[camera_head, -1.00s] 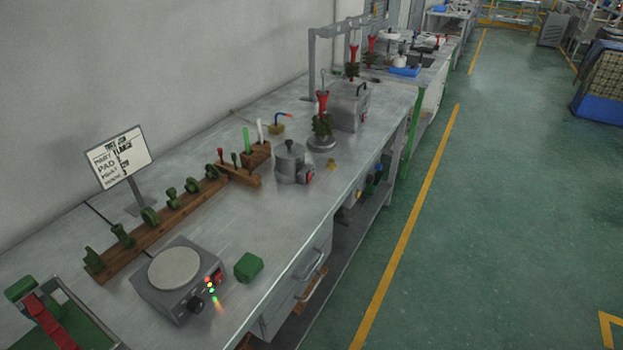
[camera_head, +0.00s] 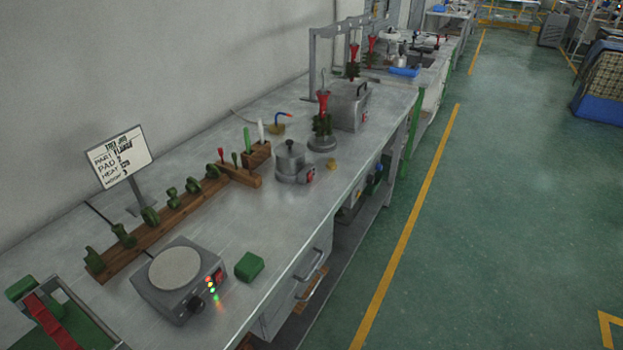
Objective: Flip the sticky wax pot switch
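A small grey metal pot with a lid and knob (camera_head: 289,158) stands on the workbench near the middle of the view; it looks like the sticky wax pot. A red switch (camera_head: 310,174) sits on the front right of its base. The switch is too small to tell its position. Neither of my grippers shows in the head view.
On the metal bench (camera_head: 240,210) are a hot plate with lit indicators (camera_head: 178,277), a green block (camera_head: 249,266), a wooden rack of green parts (camera_head: 165,222), a sign (camera_head: 119,157) and a grey box (camera_head: 350,107). The green floor (camera_head: 490,220) right of the bench is clear.

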